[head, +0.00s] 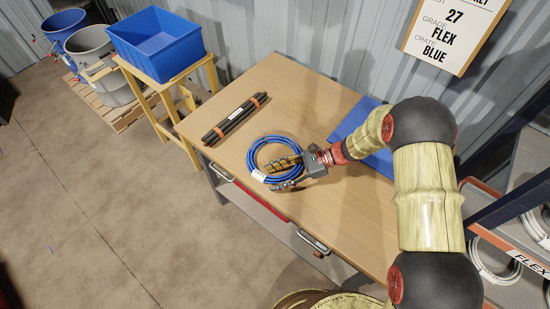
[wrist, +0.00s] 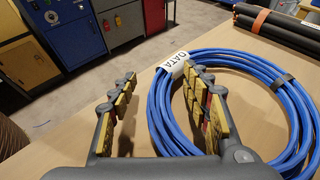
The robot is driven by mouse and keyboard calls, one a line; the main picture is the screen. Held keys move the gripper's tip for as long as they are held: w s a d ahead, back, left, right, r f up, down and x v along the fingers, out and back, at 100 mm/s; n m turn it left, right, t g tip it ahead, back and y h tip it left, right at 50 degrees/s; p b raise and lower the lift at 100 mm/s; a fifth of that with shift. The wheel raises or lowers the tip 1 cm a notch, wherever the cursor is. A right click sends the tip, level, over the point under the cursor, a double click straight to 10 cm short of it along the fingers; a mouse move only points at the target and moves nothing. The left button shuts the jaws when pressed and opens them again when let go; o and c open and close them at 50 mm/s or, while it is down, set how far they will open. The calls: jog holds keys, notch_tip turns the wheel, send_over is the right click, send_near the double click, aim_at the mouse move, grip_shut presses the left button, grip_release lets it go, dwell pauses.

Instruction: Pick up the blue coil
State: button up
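The blue coil (head: 251,154) lies flat on the wooden table near its front edge, with a white tag. In the wrist view the coil (wrist: 290,95) fills the right side, its tag reading DATA, with a dark tie at its far right. My gripper (head: 272,176) is open at the coil's near right side, with nothing clamped. In the wrist view my gripper (wrist: 160,82) has its left finger outside the ring and its right finger overlapping the ring's left side. I cannot tell whether either finger touches the coil. The right finger hides part of the coil.
A bundle of black cables (head: 234,117) with orange bands lies behind the coil. A blue bin (head: 160,65) stands on a yellow stand at the left. A blue flat item (head: 351,122) lies partly behind my arm. A rack (head: 505,225) with white coils is at right.

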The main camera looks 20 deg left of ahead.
jog(key=shift+c, duration=1.1)
grip_shut()
